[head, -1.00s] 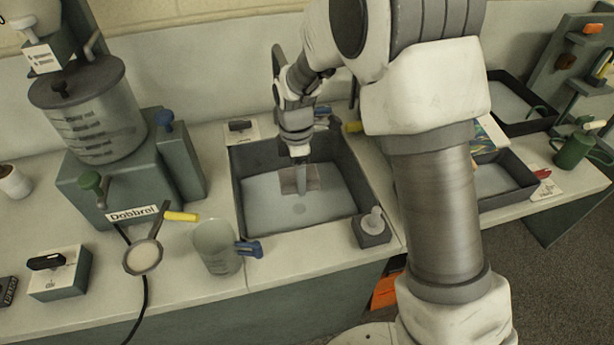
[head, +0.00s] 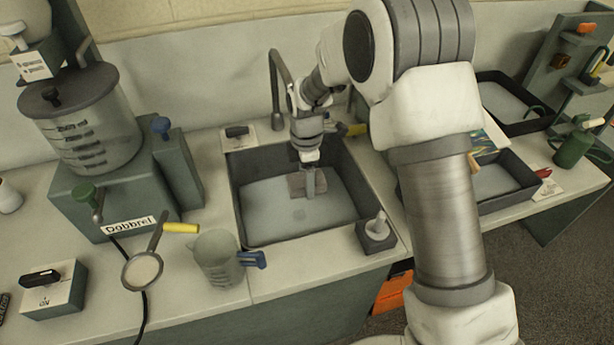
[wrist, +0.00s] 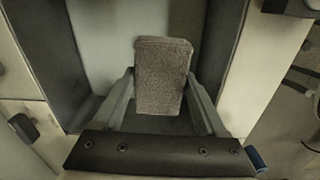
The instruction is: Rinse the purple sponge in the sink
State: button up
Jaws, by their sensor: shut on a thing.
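The sponge (head: 297,184) is a dull greyish-purple block with a textured face; it fills the middle of the wrist view (wrist: 162,72). My gripper (head: 309,180) is shut on it, with one finger on each side in the wrist view (wrist: 162,92). The sponge is inside the dark-walled sink (head: 237,200), above or at its pale floor; I cannot tell whether it touches. A round drain mark shows in front of it. The grey tap (head: 274,85) rises behind the sink, left of my wrist. No running water can be made out.
A clear jug (head: 215,258) with a blue handle and a strainer (head: 143,270) with a yellow handle sit left of the sink. A small block with a knob (head: 377,236) is at its front right corner. A machine with a clear tank (head: 85,130) stands left; dark trays (head: 505,180) stand right.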

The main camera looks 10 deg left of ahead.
jog(key=shift+f+b, duration=6.1)
jog(key=shift+f, duration=3.35)
jog(key=shift+o, duration=1.2)
jog(key=shift+c, duration=0.8)
jog(key=shift+w, duration=0.1)
